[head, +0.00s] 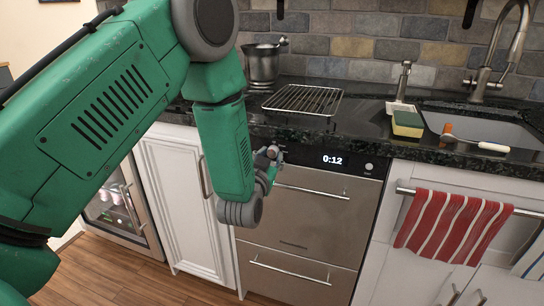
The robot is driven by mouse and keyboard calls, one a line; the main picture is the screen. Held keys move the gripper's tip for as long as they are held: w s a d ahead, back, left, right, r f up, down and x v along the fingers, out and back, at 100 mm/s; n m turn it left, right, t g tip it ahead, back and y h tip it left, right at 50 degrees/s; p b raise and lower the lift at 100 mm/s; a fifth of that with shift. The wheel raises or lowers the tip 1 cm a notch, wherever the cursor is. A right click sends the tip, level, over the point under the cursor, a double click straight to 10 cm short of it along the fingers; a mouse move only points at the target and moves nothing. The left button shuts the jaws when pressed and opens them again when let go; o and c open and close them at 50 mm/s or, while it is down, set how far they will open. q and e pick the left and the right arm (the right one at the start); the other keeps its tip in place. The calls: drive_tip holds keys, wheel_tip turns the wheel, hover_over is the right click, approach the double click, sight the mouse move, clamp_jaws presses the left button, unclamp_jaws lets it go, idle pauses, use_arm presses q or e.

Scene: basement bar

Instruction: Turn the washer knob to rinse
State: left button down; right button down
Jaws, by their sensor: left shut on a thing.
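The washer (310,209) is a stainless steel front with drawers under the dark counter. Its top panel has a lit display (332,160) reading 0:12. A small round light control (369,166) sits at the panel's right end. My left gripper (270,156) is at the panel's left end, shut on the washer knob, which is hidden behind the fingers. I cannot read the knob's setting or any rinse mark. My right gripper is not in view.
The counter edge (300,133) is just above my left gripper. A wire rack (304,99), a metal pot (262,66) and a sponge (407,123) are on the counter. A striped towel (450,225) hangs at right. A glass-door cooler (118,215) is at left.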

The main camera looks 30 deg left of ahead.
use_arm(q)
drive_tip(key=shift+r+m+p, duration=0.1)
drive_tip(key=shift+m+p, duration=0.2)
drive_tip(key=shift+m, duration=0.3)
drive_tip(key=shift+m+p, duration=0.3)
drive_tip(key=shift+m, duration=0.5)
drive_tip(key=shift+m+p, duration=0.4)
drive_tip(key=shift+m, duration=2.4)
drive_tip(key=shift+f, duration=0.2)
drive_tip(key=shift+d, duration=0.1)
drive_tip(key=c, duration=1.2)
unclamp_jaws()
